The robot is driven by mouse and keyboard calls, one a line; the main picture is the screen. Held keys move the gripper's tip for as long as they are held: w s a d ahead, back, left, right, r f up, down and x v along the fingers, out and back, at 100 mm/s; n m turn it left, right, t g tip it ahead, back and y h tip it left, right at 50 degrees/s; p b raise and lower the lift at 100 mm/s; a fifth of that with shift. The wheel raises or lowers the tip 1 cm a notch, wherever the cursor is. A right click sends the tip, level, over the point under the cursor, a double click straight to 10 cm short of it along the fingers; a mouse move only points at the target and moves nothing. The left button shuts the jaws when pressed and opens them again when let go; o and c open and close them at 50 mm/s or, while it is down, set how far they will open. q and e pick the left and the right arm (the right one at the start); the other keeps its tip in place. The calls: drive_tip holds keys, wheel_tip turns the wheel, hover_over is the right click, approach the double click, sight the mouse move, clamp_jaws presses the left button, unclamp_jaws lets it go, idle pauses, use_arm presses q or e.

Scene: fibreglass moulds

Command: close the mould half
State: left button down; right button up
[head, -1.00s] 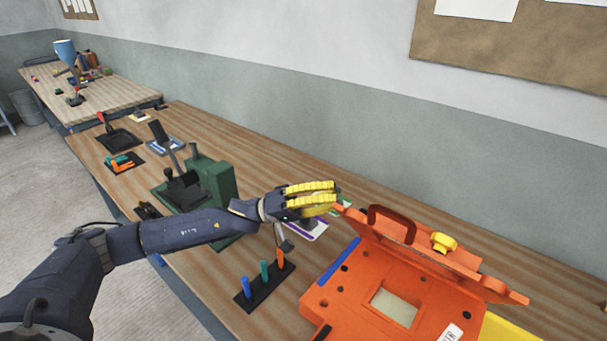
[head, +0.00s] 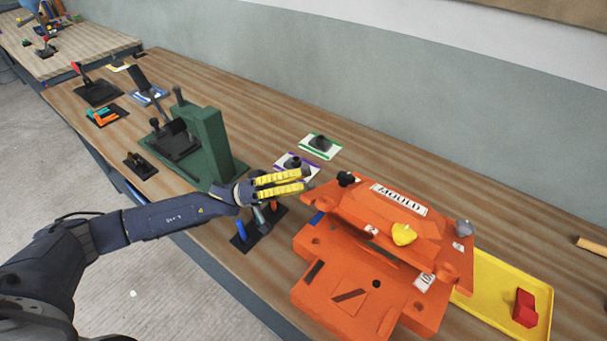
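The orange mould has an upper half (head: 385,215) with a "MOULD" label, a yellow knob and a dark red handle mark not clearly seen. The upper half lies tilted over the lower half (head: 350,300), and a dark gap shows between them. The lower half's front part, with a slot and a hole, is uncovered. My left gripper (head: 303,181) has its yellow fingers pointing right, at the mould's left corner. The fingers lie nearly side by side, and I cannot tell whether they are open or touch the mould. My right gripper is not in view.
A yellow tray (head: 487,318) with a red block (head: 525,308) lies right of the mould. A green fixture (head: 212,145) stands left of the gripper. A pegged black base (head: 258,232) lies below the gripper. Small dark parts on cards (head: 320,146) lie behind it.

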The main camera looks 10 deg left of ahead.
use_arm(q)
drive_tip(key=shift+s, duration=0.1)
drive_tip(key=d+r+m+g, duration=0.2)
drive_tip(key=r+m+g, duration=0.1)
drive_tip(key=r, duration=0.8)
drive_tip(key=d+r+m+g, duration=0.2)
drive_tip(key=r+m, duration=0.2)
drive_tip(key=r, duration=0.7)
drive_tip(key=s+d+r+m+g+y, duration=0.6)
drive_tip(key=m+y, duration=0.2)
drive_tip(key=m, duration=0.1)
drive_tip(key=w+a+f+n+t+y, duration=0.15)
drive_tip(key=a+f+t+y, duration=0.4)
drive_tip(key=f+y, duration=0.6)
drive_tip(key=shift+g+y, duration=0.25)
drive_tip(key=x, duration=1.2)
drive_tip(key=shift+s+d+f, duration=0.2)
drive_tip(key=shift+f, duration=0.05)
